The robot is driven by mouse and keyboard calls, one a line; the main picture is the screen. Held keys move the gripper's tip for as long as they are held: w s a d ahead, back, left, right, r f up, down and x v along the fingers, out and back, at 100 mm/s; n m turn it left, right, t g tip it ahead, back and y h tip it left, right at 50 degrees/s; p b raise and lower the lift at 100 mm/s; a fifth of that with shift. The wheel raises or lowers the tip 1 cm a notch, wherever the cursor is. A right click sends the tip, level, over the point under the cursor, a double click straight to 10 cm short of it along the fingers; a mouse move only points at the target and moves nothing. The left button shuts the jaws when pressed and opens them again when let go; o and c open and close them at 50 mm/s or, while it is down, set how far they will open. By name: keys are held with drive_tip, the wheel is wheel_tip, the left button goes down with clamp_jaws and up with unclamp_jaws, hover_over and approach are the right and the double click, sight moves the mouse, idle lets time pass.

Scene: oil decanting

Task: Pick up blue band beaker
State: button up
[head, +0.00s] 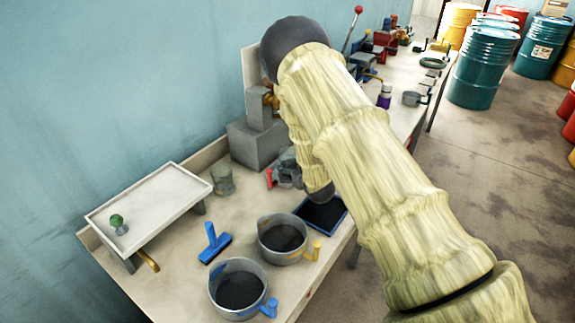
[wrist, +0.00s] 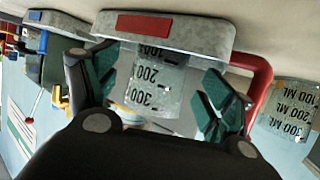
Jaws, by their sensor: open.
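In the wrist view, my gripper (wrist: 160,84) is open, with its green-padded fingers apart. A clear grey graduated beaker (wrist: 152,76) appears upside down between the fingers, with gaps on both sides. A second graduated beaker (wrist: 292,108) is at the right edge of that view. No blue band shows on either, so I cannot tell which is the blue band beaker. In the head view, a small grey beaker (head: 222,180) stands on the bench left of my arm, with no band clearly visible. My arm hides most of the gripper area there.
A grey piece with a red plate (wrist: 158,25) and a red handle (wrist: 262,85) are close to the fingers. On the bench are a blue-handled pot (head: 224,307), a yellow-handled pot (head: 266,254), a blue T-shaped tool (head: 213,244), a white tray (head: 160,197) and a grey block (head: 254,145).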

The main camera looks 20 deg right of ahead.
drive_tip(key=shift+w+r+p, duration=0.1)
drive_tip(key=shift+w+p, duration=0.35)
drive_tip(key=shift+w, duration=0.15)
drive_tip(key=w+p, duration=0.2)
drive_tip(key=w, duration=0.1)
drive_tip(key=shift+a, duration=0.2)
drive_tip(key=shift+w+f, duration=0.65)
drive_tip(key=shift+w, duration=0.05)
drive_tip(key=c, duration=1.2)
